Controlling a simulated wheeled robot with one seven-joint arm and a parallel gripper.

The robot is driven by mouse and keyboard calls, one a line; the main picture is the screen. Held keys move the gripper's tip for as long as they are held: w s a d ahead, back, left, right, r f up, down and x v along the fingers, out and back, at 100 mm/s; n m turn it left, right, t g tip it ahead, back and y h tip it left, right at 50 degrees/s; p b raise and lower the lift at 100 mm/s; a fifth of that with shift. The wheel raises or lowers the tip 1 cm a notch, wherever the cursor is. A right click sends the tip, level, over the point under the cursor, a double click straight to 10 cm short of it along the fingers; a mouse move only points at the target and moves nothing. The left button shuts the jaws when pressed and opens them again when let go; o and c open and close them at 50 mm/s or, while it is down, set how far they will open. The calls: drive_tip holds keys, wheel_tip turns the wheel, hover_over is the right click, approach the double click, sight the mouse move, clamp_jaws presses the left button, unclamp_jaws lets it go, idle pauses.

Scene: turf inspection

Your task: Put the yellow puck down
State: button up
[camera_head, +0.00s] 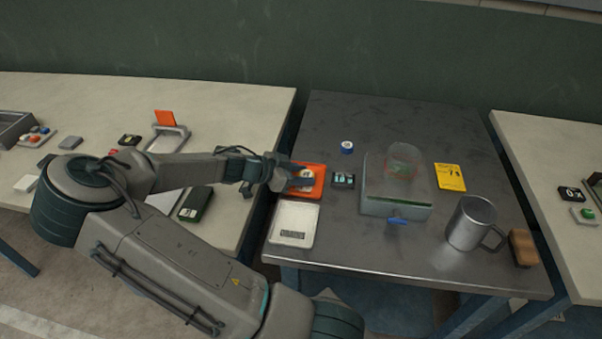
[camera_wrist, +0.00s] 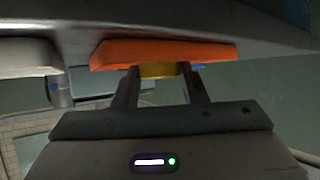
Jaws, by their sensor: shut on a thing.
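My gripper (camera_wrist: 161,86) is shut on the yellow puck (camera_wrist: 160,70), which shows between the two fingertips in the wrist view. In that view the puck is right at the edge of the orange tray (camera_wrist: 165,52); I cannot tell if it touches the tray. In the head view my gripper (camera_head: 294,181) is over the orange tray (camera_head: 309,190), at the left side of the dark metal table. The puck is mostly hidden by the gripper there.
A white scale (camera_head: 293,222) stands in front of the tray, and a small dark device (camera_head: 343,180) stands right of it. The table's back is clear.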

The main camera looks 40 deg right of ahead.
drive_tip(key=o, duration=0.5)
drive_tip(key=shift+f, duration=0.15)
drive_tip(key=o, duration=0.5)
drive_tip(key=shift+c, duration=0.2)
drive_tip(key=shift+r, duration=0.2)
drive_tip(key=v, duration=1.2)
drive_tip(key=shift+b, duration=0.4)
